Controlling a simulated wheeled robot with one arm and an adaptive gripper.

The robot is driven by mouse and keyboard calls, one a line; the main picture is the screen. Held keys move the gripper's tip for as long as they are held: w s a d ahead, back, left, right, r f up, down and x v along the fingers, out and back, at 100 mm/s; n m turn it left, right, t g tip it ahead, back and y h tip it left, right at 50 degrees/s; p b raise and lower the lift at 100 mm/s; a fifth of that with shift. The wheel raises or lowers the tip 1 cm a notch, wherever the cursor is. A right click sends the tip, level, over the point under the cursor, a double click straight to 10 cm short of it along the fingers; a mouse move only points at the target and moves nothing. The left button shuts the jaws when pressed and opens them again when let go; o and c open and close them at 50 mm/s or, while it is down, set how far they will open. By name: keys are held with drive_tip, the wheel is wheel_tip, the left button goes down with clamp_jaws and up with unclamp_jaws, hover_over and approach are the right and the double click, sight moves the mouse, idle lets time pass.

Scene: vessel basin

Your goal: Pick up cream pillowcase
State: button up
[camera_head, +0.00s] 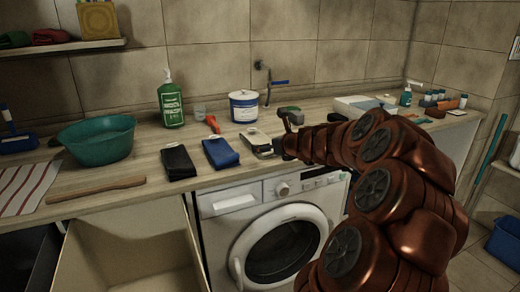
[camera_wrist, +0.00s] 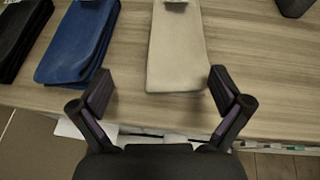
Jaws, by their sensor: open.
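The cream pillowcase (camera_wrist: 177,55) lies folded flat on the wooden counter, with its near edge close to the counter's front. In the head view the cream pillowcase (camera_head: 252,137) shows to the right of the blue folded cloth, its right side partly covered by my gripper. My gripper (camera_wrist: 162,92) is open in the wrist view, with its two fingers spread on either side of the pillowcase's near end and nothing between them held. In the head view my gripper (camera_head: 280,148) reaches in from the right over the counter's front edge.
A blue folded cloth (camera_head: 220,153) and a black one (camera_head: 178,162) lie to the left. A teal basin (camera_head: 98,139) is further left. A washing machine (camera_head: 225,235) stands below.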

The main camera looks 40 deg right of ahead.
sight(265, 143)
drive_tip(key=shift+s+d+f+m, duration=0.15)
drive_tip(key=shift+d+m, duration=0.05)
drive_tip(key=shift+d, duration=0.2)
drive_tip(key=shift+s+d+f+m, duration=0.1)
drive_tip(key=shift+d+m, duration=0.1)
drive_tip(key=shift+d, duration=0.15)
drive_tip(key=shift+w+d+f+h, duration=0.1)
drive_tip(key=shift+d+h, duration=0.1)
drive_tip(key=shift+h, duration=0.2)
drive_tip(key=shift+b+x, duration=0.5)
drive_tip(key=shift+x, duration=2.65)
drive_tip(key=shift+w+d+f, duration=0.1)
drive_tip(key=shift+w+d, duration=0.2)
drive_tip(key=shift+w, duration=0.2)
drive_tip(key=shift+c, duration=0.4)
drive_tip(key=c, duration=1.1)
